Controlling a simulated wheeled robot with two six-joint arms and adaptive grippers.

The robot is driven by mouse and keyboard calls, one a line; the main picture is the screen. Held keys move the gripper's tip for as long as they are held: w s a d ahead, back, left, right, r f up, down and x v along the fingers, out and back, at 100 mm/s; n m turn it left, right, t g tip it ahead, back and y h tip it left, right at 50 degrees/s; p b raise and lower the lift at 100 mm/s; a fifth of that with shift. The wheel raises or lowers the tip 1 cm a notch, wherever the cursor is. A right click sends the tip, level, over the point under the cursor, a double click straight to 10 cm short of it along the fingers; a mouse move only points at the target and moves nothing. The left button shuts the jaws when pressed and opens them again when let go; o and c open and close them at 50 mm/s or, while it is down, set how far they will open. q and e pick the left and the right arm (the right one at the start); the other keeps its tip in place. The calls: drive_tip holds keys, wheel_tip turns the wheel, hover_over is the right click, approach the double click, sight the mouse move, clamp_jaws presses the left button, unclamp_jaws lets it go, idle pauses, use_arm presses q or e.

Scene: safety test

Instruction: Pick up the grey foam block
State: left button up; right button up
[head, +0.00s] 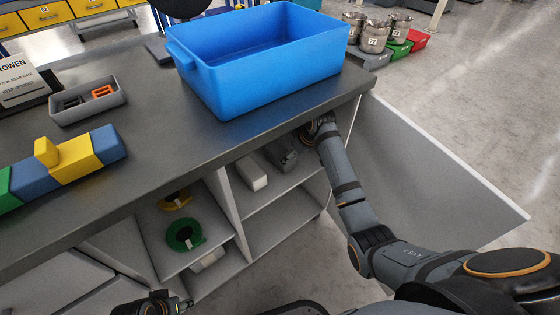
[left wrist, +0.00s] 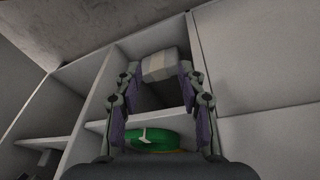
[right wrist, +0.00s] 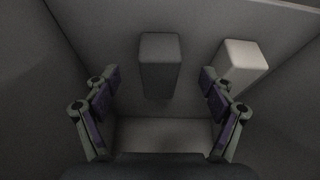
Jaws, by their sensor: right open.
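The grey foam block (right wrist: 160,68) is dark and stands inside a cabinet compartment in the right wrist view, ahead of my right gripper and between the lines of its fingers. My right gripper (right wrist: 158,82) is open, with clear space between each finger and the block. In the head view the right gripper (head: 288,150) is at the upper right compartment, under the worktop. My left gripper (head: 180,303) is low at the bottom edge of the head view. In the left wrist view its fingers (left wrist: 160,70) stand apart with a pale block (left wrist: 159,64) between their tips; contact is unclear.
A white block (right wrist: 243,68) stands right of the grey one in the right wrist view. The workbench (head: 150,190) overhangs the shelves. Its blue bin (head: 265,75) stands above. A green roll (head: 185,235) lies on a left shelf. An open door panel (head: 430,170) stands right.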

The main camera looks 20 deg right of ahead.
sight(281, 153)
drive_tip(key=w, duration=0.1)
drive_tip(key=w+a+b, duration=0.1)
drive_tip(key=w, duration=0.1)
drive_tip(key=shift+w+a+f, duration=0.15)
drive_tip(key=shift+a, duration=0.05)
use_arm(q)
drive_tip(key=shift+w+d+f+t, duration=0.2)
drive_tip(key=shift+f+t, duration=0.1)
drive_tip(key=shift+f, duration=0.2)
drive_tip(key=shift+w+d+f+t, duration=0.1)
drive_tip(key=shift+d+f+t, duration=0.15)
drive_tip(key=shift+f, duration=0.25)
use_arm(e)
drive_tip(key=shift+w+a, duration=0.15)
drive_tip(key=shift+w, duration=0.35)
drive_tip(key=b+x, duration=0.1)
drive_tip(key=x, duration=0.1)
drive_tip(key=b+x, duration=0.1)
drive_tip(key=x, duration=0.1)
drive_tip(key=shift+w+a+f+b, duration=0.2)
drive_tip(key=shift+w+f+b, duration=0.05)
drive_tip(key=shift+w+b, duration=0.15)
drive_tip(key=shift+f, duration=0.15)
use_arm(q)
drive_tip(key=shift+w+d+f+t+h, duration=0.15)
drive_tip(key=shift+w+f+t, duration=0.3)
drive_tip(key=shift+t, duration=0.1)
drive_tip(key=shift+w+d+f+t+h, duration=0.1)
drive_tip(key=shift+w+f+t+h, duration=0.05)
drive_tip(key=shift+w+f+t, duration=0.3)
